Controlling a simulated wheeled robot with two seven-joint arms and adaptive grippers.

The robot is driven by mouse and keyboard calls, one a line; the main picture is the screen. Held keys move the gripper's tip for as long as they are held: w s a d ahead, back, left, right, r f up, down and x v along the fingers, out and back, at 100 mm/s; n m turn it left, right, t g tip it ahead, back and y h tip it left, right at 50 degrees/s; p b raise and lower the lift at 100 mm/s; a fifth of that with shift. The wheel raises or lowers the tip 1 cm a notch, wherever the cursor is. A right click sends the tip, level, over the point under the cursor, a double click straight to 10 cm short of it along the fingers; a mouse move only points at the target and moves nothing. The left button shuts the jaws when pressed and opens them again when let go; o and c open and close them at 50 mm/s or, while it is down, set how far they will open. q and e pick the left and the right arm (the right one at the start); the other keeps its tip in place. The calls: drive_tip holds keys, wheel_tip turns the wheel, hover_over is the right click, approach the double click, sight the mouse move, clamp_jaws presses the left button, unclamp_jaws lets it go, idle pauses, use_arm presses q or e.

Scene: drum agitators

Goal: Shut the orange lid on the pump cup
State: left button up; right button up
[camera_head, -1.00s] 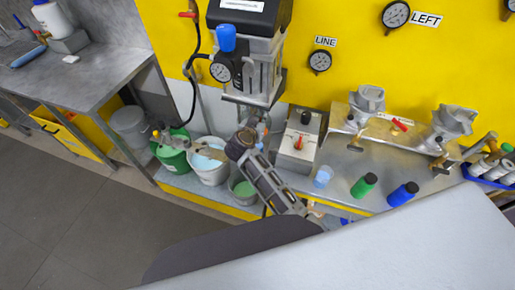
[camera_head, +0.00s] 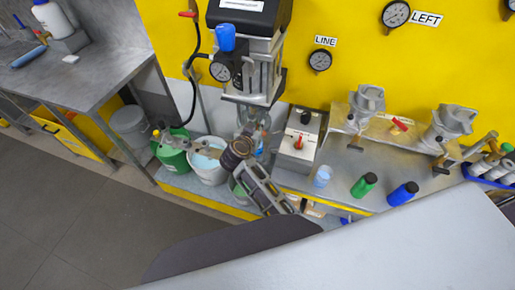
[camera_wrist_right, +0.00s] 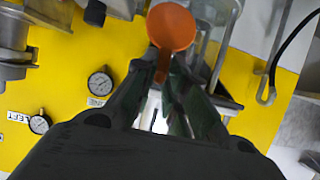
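The orange lid (camera_wrist_right: 171,27) shows in the right wrist view as a round disc just beyond my right fingertips, with a narrow orange tab running down between them. My right gripper (camera_wrist_right: 168,64) has its fingers close together around the tab; I cannot tell whether they touch it. In the head view my right gripper (camera_head: 247,137) is below the pump, at its lower end. The pump cup is mostly hidden there behind my gripper, and I cannot make out the lid. My left gripper is not in view.
The pump (camera_head: 245,62) with its blue knob stands above my right gripper.

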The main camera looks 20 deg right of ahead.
drive_tip(key=shift+s+a, duration=0.1)
drive_tip(key=shift+s, duration=0.1)
idle(0.3)
drive_tip(key=shift+s+a+f, duration=0.3)
drive_tip(key=shift+s+a, duration=0.05)
drive_tip(key=shift+s, duration=0.2)
drive_tip(key=shift+s+a+f, duration=0.25)
drive_tip(key=shift+s+a, duration=0.1)
drive_tip(key=shift+s, duration=0.15)
drive_tip(key=shift+s+a+f, duration=0.65)
drive_tip(key=shift+s+f, duration=0.25)
drive_tip(key=shift+f, duration=0.05)
